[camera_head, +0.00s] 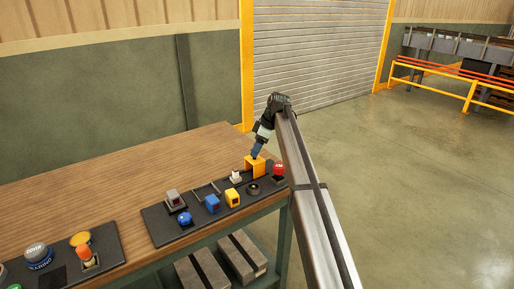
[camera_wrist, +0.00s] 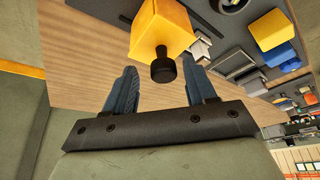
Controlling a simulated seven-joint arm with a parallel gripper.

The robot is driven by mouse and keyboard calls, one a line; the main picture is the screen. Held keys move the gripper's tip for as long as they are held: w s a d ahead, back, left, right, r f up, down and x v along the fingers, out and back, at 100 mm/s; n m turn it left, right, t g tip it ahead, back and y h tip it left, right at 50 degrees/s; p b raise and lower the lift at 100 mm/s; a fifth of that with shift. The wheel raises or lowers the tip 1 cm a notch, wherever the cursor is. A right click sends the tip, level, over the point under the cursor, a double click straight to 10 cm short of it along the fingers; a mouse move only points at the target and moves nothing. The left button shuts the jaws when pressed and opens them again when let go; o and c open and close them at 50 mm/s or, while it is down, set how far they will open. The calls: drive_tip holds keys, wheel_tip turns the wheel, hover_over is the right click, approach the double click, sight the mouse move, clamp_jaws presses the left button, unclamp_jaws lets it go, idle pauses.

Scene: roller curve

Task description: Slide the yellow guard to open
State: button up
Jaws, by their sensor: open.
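The yellow guard (camera_head: 256,165) is a block-like cover at the far right end of the black control panel (camera_head: 165,232). It also shows in the wrist view (camera_wrist: 160,28), with a black knob (camera_wrist: 163,66) standing out from it toward my gripper. My gripper (camera_head: 257,152) is just behind the guard in the head view. In the wrist view my gripper (camera_wrist: 163,85) is open, its two blue fingers apart on either side of the knob. Whether the fingers touch the knob cannot be told. What lies under the guard is hidden.
A red button (camera_head: 278,170) stands right of the guard. A round black dial (camera_head: 253,188), a yellow switch (camera_head: 232,197), a blue switch (camera_head: 212,203) and a white switch (camera_head: 236,177) are nearby. The wooden table (camera_head: 120,185) is bare behind the panel.

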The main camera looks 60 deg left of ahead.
drive_tip(key=v, duration=1.4)
drive_tip(key=shift+f, duration=0.15)
